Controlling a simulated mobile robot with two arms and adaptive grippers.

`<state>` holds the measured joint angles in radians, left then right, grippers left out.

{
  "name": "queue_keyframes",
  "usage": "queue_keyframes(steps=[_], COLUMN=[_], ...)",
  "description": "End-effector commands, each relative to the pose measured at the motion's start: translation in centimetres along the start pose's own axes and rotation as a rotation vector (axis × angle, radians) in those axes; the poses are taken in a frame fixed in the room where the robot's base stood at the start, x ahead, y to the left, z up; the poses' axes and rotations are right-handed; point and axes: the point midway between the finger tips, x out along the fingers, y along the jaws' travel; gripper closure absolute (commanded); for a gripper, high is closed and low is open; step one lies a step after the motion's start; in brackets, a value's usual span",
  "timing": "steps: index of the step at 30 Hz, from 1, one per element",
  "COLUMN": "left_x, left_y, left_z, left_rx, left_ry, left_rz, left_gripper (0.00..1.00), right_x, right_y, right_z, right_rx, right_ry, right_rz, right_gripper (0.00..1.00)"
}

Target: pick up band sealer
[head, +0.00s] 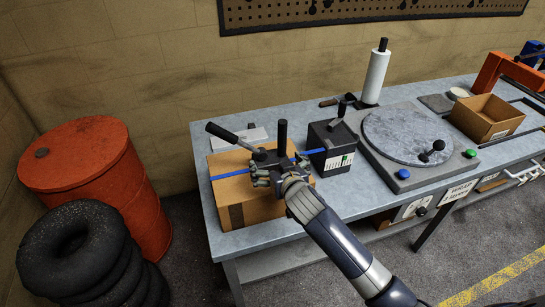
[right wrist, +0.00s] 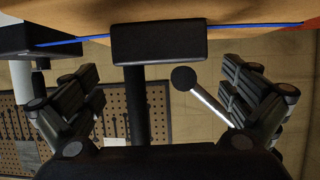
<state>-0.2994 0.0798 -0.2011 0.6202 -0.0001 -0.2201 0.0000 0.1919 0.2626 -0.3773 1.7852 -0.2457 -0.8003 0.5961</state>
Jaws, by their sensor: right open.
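The band sealer (head: 268,157) is a dark tool with an upright black post and a long angled lever. It sits on top of a cardboard box (head: 238,200), at the blue strap (head: 230,174). My right gripper (head: 281,171) is open over the box, close to the sealer and partly covering it. In the right wrist view, the sealer's black block (right wrist: 158,45) and post lie between the spread fingers of my right gripper (right wrist: 160,85). The lever's round knob shows beside the post. I cannot tell whether the fingers touch it. My left gripper is not in view.
The box stands on a grey workbench (head: 222,243). A dark box (head: 325,155) stands to its right, then a turntable (head: 405,135) with knobs, a film roll (head: 376,77) and an open carton (head: 485,117). An orange drum (head: 90,185) and stacked tyres (head: 80,250) stand left.

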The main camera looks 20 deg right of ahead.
Motion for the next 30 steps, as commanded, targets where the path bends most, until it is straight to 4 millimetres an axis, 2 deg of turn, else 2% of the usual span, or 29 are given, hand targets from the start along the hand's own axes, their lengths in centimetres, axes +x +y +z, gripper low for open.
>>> queue_keyframes(steps=[8, 15, 21, 30], left_x=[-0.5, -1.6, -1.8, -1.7], left_y=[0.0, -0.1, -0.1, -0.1], left_z=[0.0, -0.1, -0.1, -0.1], left_rx=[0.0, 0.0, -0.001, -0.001], left_ry=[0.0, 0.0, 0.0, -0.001], left_rz=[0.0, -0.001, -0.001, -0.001], left_gripper=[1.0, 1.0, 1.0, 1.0], right_x=[1.4, 4.1, 5.8, 6.1], right_y=[0.0, -0.1, -0.1, -0.1], right_z=[0.0, 0.2, 0.4, 0.5], right_rx=[-0.001, -0.001, 0.0, 0.0], right_ry=[-0.001, -0.002, -0.002, -0.001], right_rz=[0.001, 0.001, 0.0, -0.001], right_gripper=[0.0, 0.0, 0.0, 0.0])
